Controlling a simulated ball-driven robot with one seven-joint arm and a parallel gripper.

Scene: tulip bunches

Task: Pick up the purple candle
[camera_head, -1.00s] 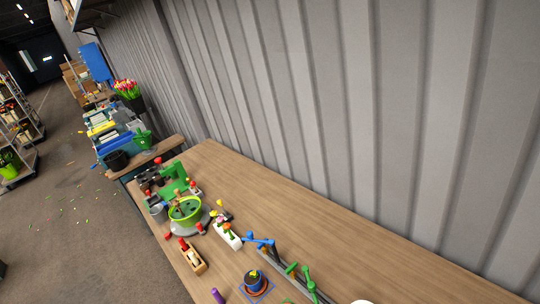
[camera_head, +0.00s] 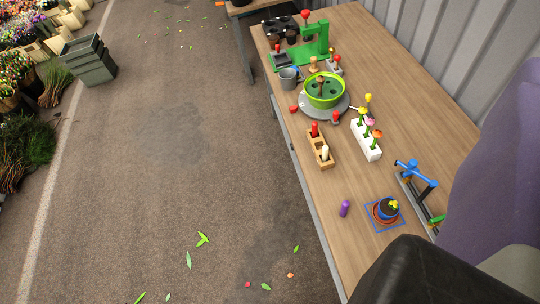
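The purple candle (camera_head: 344,208) is a small purple cylinder standing on the wooden table (camera_head: 385,135), close to its left edge. Nothing touches the candle. My gripper's fingers do not show. Large dark and purple-grey shapes, seemingly parts of my arm, cover the lower right and hide that part of the table.
Behind the candle stand a wooden block with red and pale pegs (camera_head: 320,147), a white flower holder (camera_head: 366,139) and a green bowl on a grey disc (camera_head: 324,90). A blue-handled rack (camera_head: 415,175) is to the right. Open floor (camera_head: 160,160) lies left, with scattered leaves.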

